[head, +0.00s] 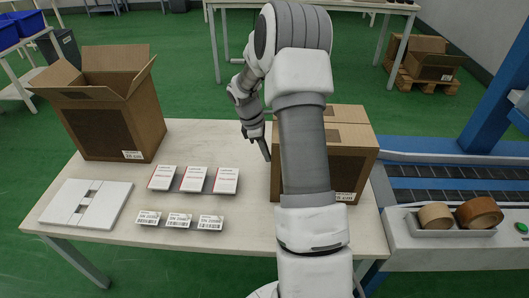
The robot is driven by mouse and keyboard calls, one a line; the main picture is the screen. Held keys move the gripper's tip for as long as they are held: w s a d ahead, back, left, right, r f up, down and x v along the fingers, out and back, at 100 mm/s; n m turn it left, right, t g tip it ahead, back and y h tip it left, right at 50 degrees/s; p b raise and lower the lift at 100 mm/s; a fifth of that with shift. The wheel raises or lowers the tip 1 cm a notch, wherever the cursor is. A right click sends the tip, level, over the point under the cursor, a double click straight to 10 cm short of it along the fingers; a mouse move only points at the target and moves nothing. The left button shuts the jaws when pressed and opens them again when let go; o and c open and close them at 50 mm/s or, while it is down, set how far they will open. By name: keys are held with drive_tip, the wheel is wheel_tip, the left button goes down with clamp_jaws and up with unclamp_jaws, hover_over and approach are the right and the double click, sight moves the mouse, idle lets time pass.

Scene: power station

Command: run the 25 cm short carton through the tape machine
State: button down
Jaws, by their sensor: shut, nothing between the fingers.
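A closed carton (350,160) with a dark front panel and a small white label stands at the right of the table, partly hidden behind my arm. A taller carton (112,118) with its top flaps open stands at the back left. Both labels are too small to read surely, so I cannot tell which is the 25 cm one. The tape machine (445,172) adjoins the table's right side, with a blue frame and a dark roller bed. My gripper (265,152) points down, shut and empty, just left of the closed carton; I cannot tell if they touch.
On the table (245,235) are a white flat panel (112,205), red-and-white cards (195,180) and several barcode labels (178,220). Tape rolls (478,213) lie in a tray on the machine, near a green button (521,228). The table's front middle is clear.

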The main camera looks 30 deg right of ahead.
drive_tip(key=s+d+p, duration=0.7)
drive_tip(key=s+d, duration=0.5)
drive_tip(key=d, duration=0.4)
drive_tip(key=shift+s+p, duration=0.15)
drive_tip(key=shift+p, duration=0.2)
drive_tip(key=w+a+r, duration=0.1)
drive_tip(key=r, duration=0.1)
drive_tip(key=w+a+r+p, duration=0.1)
drive_tip(key=a+r, duration=0.1)
drive_tip(key=r, duration=0.1)
drive_tip(key=w+a+r+p, duration=0.1)
drive_tip(key=w+a+r, duration=0.1)
drive_tip(key=r, duration=0.1)
drive_tip(key=shift+r, duration=0.25)
drive_tip(key=shift+w+a+r+p, duration=0.1)
drive_tip(key=shift+a+r+p, duration=0.1)
drive_tip(key=shift+r+p, duration=0.25)
drive_tip(key=shift+r, duration=0.15)
